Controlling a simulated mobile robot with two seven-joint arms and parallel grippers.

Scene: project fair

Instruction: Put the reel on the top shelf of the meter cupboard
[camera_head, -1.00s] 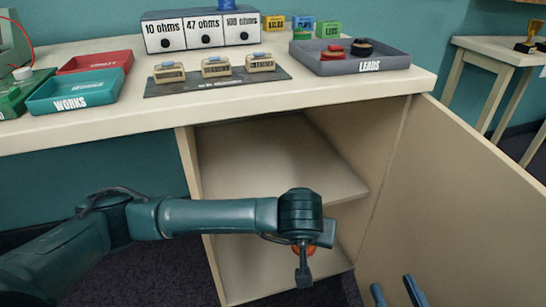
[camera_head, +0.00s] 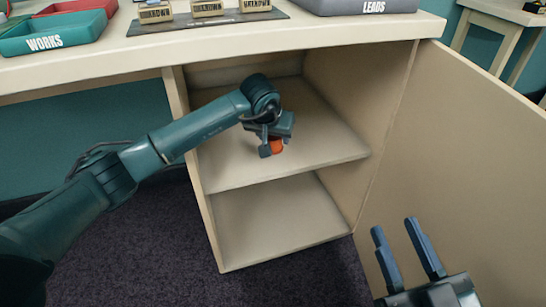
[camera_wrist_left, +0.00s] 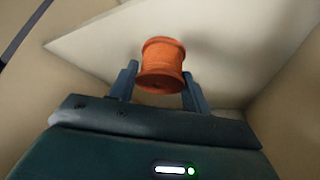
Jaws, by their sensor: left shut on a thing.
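The orange reel (camera_head: 276,146) is between the fingers of my left gripper (camera_head: 270,142), which is shut on it. The left wrist view shows the reel (camera_wrist_left: 161,64) gripped between both fingers (camera_wrist_left: 160,85). The meter cupboard (camera_head: 188,150) stands open below the counter, with a top shelf (camera_head: 320,150) and a lower floor (camera_head: 280,220). My left gripper and the reel are inside the upper compartment, over the top shelf. I cannot tell whether the reel touches the shelf. My right gripper (camera_head: 408,250) is open and empty in front of the cupboard door.
The cupboard door (camera_head: 470,160) stands swung open on the right, near my right gripper. The counter (camera_head: 110,55) above carries a teal works tray (camera_head: 45,37), a grey leads tray (camera_head: 365,8) and several labelled blocks (camera_head: 207,8). The lower compartment is empty.

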